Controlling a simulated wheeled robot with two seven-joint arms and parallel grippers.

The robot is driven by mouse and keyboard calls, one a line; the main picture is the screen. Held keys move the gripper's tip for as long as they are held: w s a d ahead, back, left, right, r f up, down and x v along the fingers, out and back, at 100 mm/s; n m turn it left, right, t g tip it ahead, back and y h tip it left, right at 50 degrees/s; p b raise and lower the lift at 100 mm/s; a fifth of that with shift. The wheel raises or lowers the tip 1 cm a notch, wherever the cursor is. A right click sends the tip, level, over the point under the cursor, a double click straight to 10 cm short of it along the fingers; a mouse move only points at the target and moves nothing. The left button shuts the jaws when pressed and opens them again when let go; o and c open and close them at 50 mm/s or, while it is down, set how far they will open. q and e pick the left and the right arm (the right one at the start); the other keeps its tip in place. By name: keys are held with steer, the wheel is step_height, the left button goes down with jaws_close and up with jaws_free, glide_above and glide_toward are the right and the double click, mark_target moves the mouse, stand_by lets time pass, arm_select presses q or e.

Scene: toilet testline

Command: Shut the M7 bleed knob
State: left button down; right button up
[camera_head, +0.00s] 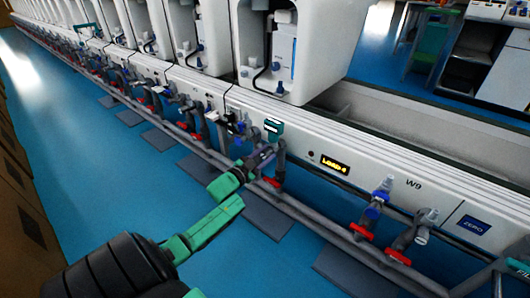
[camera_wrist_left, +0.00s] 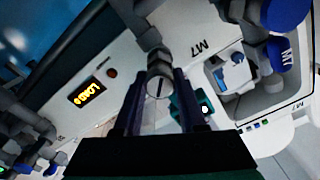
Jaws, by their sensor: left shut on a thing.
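The M7 bleed knob is a small round grey knob (camera_wrist_left: 160,82) with a dark slot across its face, on a grey pipe fitting beside the M7 lettering in the left wrist view. My left gripper (camera_wrist_left: 160,92) has one dark finger on each side of it and is shut on it. In the head view my green left arm reaches from the lower left, and its gripper (camera_head: 264,156) is at the pipework on the front of the white line. The knob is too small and covered to make out there. My right gripper is not in view.
A yellow-lit display (camera_head: 335,165) is on the white panel right of my gripper. Several red-handled valves (camera_head: 362,231) and a long grey pipe (camera_head: 310,215) run along the front. White toilet units (camera_head: 325,45) stand above. The blue floor (camera_head: 120,180) at left is open.

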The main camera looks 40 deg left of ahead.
arm_select(q)
steer(key=m, duration=0.2)
steer(key=shift+d+f+m, duration=0.1)
steer(key=shift+m, duration=0.3)
steer(key=m, duration=0.4)
steer(key=shift+f, duration=0.1)
steer(key=shift+m, duration=1.1)
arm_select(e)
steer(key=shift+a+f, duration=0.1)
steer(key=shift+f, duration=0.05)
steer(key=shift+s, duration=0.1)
arm_select(q)
steer(key=shift+c, duration=2.4)
jaws_free()
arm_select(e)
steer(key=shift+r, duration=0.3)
